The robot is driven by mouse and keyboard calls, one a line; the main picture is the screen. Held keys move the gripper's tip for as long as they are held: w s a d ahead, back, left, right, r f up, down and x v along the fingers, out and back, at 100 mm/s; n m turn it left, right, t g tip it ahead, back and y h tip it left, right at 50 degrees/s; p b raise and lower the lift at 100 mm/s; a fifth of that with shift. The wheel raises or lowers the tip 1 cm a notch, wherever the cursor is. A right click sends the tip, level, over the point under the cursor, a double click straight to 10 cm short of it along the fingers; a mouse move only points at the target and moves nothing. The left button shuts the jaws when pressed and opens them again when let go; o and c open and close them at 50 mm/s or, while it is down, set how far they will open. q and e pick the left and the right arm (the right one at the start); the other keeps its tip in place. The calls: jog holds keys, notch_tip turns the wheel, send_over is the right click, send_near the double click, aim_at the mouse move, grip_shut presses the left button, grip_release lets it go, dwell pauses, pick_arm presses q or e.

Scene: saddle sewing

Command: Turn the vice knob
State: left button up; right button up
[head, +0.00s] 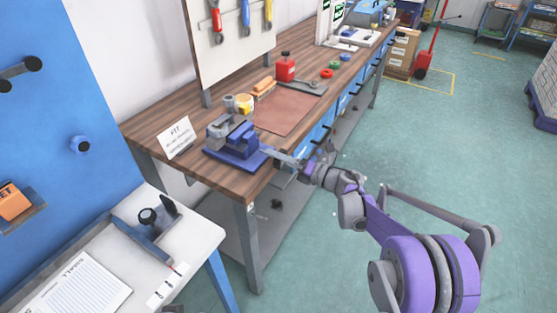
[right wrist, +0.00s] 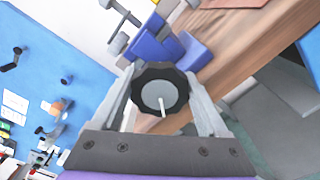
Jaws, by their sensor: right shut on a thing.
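The blue vice (head: 232,145) sits at the near corner of the wooden workbench, with grey parts on top. In the right wrist view, the vice (right wrist: 155,48) shows just beyond the fingers. The vice knob (right wrist: 160,90) is a black scalloped disc with a grey centre and a small white pin. My right gripper (head: 276,157) reaches the vice's right side at the bench's front edge. In the right wrist view, its two fingers (right wrist: 161,85) are shut on the knob, one on each side. The knob is hard to make out in the head view. My left gripper is not in view.
A sign card (head: 178,139), a brown mat (head: 288,111) and a red container (head: 285,68) are on the workbench (head: 160,123). A white side table (head: 195,240) with a clamp stands at the lower left. The green floor to the right is mostly clear.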

jog(key=shift+f+m+b, duration=0.1)
jog(key=shift+m+b, duration=0.35)
jog(key=shift+m, duration=1.15)
jog(key=o, duration=1.3)
jog(key=shift+c, duration=0.2)
